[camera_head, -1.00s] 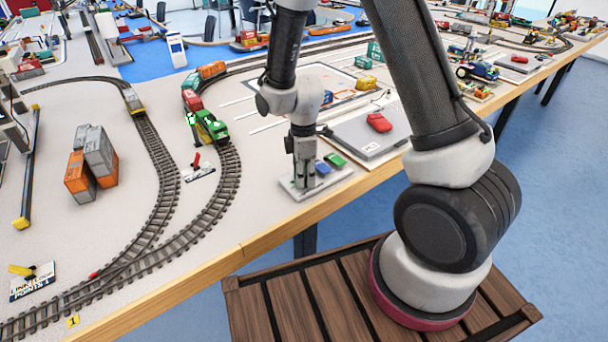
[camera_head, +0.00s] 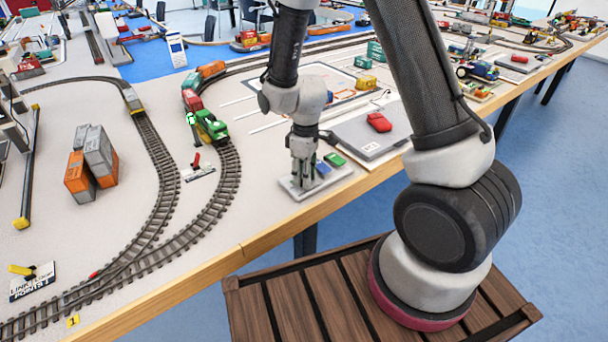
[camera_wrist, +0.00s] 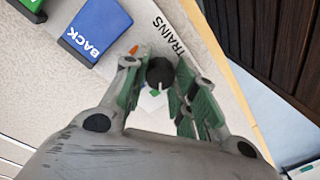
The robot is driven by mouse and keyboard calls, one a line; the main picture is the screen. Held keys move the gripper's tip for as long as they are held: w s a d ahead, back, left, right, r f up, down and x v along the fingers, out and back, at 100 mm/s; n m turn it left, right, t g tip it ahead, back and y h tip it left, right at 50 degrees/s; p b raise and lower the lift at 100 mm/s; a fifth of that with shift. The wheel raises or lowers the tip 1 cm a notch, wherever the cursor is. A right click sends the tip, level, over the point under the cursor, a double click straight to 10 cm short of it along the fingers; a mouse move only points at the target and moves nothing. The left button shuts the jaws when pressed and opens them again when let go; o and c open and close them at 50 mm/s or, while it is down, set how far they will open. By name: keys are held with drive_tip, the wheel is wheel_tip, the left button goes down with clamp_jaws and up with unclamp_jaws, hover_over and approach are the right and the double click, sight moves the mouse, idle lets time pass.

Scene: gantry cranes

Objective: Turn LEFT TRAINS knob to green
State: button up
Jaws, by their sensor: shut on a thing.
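A round black knob (camera_wrist: 159,73) sits on a pale panel (camera_wrist: 205,62) in the wrist view, with the word TRAINS printed beside it. A short white mark shows on the knob's lower edge, towards a green mark (camera_wrist: 155,93). An orange mark (camera_wrist: 134,49) lies up and left of the knob. My gripper (camera_head: 303,174) points down at the panel near the table edge in the head view. Its fingers are shut on the knob, one on each side. The fingers hide the knob in the head view.
A blue BACK button (camera_wrist: 96,30) and a green button (camera_wrist: 30,8) stand beside the knob. A grey plate with a red button (camera_head: 379,122) lies right of my gripper. The table's wooden edge (camera_head: 310,205) is close. Train tracks (camera_head: 226,178) run to the left.

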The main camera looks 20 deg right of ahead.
drive_tip(key=shift+m, duration=0.8)
drive_tip(key=o, duration=1)
drive_tip(key=shift+o, duration=0.2)
drive_tip(key=shift+r, duration=0.1)
wheel_tip(320, 180, up, 12)
drive_tip(key=shift+w+d, duration=0.2)
drive_tip(key=shift+d, duration=0.1)
drive_tip(key=shift+m, duration=0.3)
